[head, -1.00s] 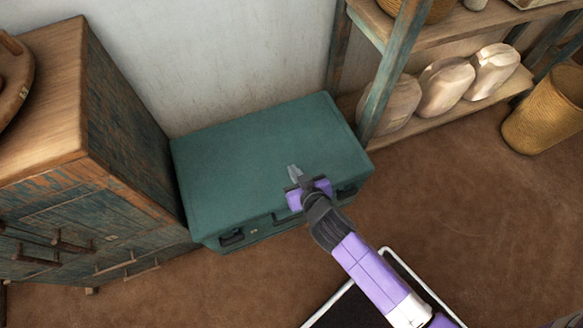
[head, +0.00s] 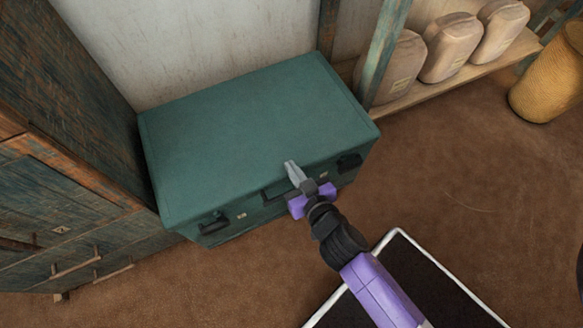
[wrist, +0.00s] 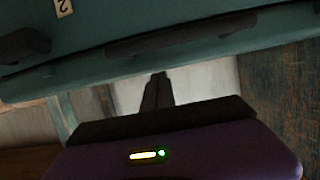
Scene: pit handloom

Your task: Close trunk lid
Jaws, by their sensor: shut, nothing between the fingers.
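The green trunk (head: 205,228) stands on the floor against the white wall. Its lid (head: 245,125) lies down over the body, and I see no gap along the front edge. Black fittings and small pale labels show on the front face. My gripper (head: 291,164) is shut and empty, overlapping the middle of the lid's front edge. In the wrist view my closed fingers (wrist: 158,78) point at the trunk (wrist: 190,55), which fills the upper part. I cannot tell whether the fingertips touch it.
A worn wooden cabinet (head: 70,215) stands close on the trunk's left. A shelf rack (head: 385,50) with several wrapped bundles stands on its right. A woven basket (head: 548,85) is at far right. Brown floor (head: 450,190) is open in front and to the right.

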